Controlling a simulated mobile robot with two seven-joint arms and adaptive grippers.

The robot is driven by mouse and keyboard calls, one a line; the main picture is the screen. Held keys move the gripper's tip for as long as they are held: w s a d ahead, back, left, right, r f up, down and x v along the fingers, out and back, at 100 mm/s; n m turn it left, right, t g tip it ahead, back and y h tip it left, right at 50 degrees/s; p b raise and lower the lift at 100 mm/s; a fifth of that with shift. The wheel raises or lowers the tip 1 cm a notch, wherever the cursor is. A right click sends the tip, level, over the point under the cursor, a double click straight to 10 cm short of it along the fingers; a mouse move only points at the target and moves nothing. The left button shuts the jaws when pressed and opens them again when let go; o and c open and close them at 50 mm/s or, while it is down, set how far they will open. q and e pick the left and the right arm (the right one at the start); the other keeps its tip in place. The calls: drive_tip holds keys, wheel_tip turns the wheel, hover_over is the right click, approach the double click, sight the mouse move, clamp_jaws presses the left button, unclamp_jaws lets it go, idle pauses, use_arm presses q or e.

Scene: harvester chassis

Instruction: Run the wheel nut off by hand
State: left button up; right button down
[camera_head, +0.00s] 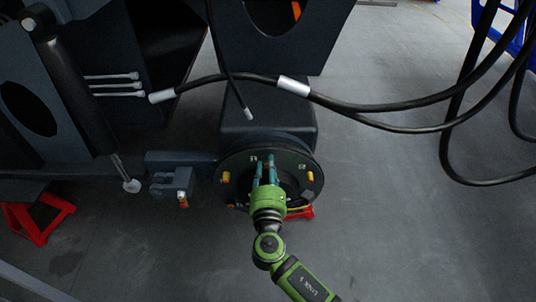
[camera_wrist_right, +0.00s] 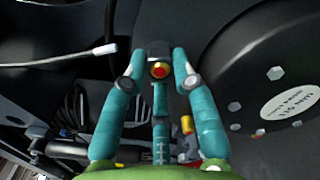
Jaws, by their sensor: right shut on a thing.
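The round dark wheel hub (camera_head: 231,191) faces me low in the middle of the head view, with several yellow and pale fittings around its face. My right gripper (camera_head: 265,162) reaches up to the hub from below, its teal fingers in front of the hub face. In the right wrist view, the three teal fingers (camera_wrist_right: 160,82) close around a small wheel nut (camera_wrist_right: 158,70), which shows a yellow ring and red centre. The fingers partly hide it, so its seating cannot be told. My left gripper is not in view.
A black hose with a silver sleeve (camera_head: 294,87) crosses above the hub, and another hangs down to its end (camera_head: 248,114). A red stand (camera_head: 40,222) is at left. A dark disc with bolts (camera_wrist_right: 240,70) is close at right in the wrist view.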

drive_tip(key=n+p, duration=0.2)
drive_tip(key=shift+r+n, duration=0.1)
drive_tip(key=shift+n, duration=0.3)
drive_tip(key=shift+s+n+p, duration=0.1)
drive_tip(key=shift+n+p, duration=0.9)
drive_tip(key=shift+n, duration=0.2)
drive_tip(key=n+p, duration=0.5)
drive_tip(key=n, duration=0.3)
drive_tip(key=shift+s, duration=0.1)
drive_tip(key=n+p, duration=0.4)
drive_tip(key=n, duration=0.4)
drive_tip(key=shift+n, duration=0.4)
drive_tip(key=shift+s+f+n, duration=0.1)
drive_tip(key=shift+f+n, duration=0.1)
drive_tip(key=shift+n, duration=0.8)
drive_tip(key=shift+f, duration=0.15)
drive_tip(key=c, duration=0.9)
unclamp_jaws()
drive_tip(key=shift+c, duration=0.8)
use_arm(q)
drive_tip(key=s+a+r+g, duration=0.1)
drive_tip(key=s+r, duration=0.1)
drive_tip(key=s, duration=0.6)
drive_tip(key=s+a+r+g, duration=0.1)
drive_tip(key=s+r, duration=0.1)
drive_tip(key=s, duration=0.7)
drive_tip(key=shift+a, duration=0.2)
use_arm(e)
drive_tip(key=shift+r, duration=0.25)
drive_tip(key=shift+c, duration=0.2)
